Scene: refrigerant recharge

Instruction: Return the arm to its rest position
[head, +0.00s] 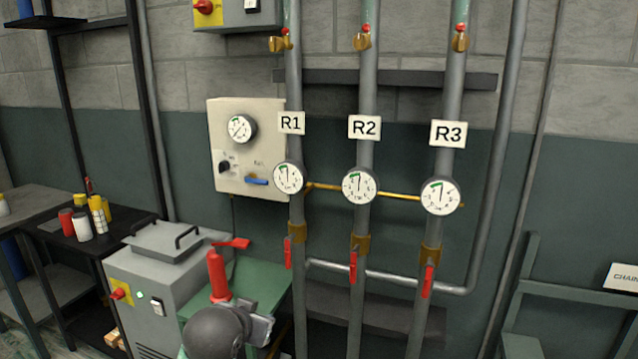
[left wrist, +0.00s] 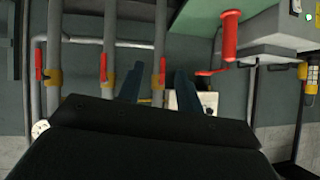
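My left arm reaches in at the bottom of the head view, its gripper (head: 262,328) low in front of the green bench. In the left wrist view the two dark fingers (left wrist: 158,88) stand apart with nothing held between them; a pipe and the wall panel show behind. The wrist picture is upside down. A red crank-handled cylinder (head: 217,274) stands on the green bench beside and behind the gripper; it also shows in the left wrist view (left wrist: 230,40). My right gripper is not in view.
Pipes R1 (head: 297,215), R2 (head: 365,215) and R3 (head: 437,225) carry gauges and red levers. A pale control panel (head: 250,170) is on the wall. A grey machine (head: 165,290) stands left of the green bench (head: 262,275). A dark shelf rack (head: 560,290) is at right.

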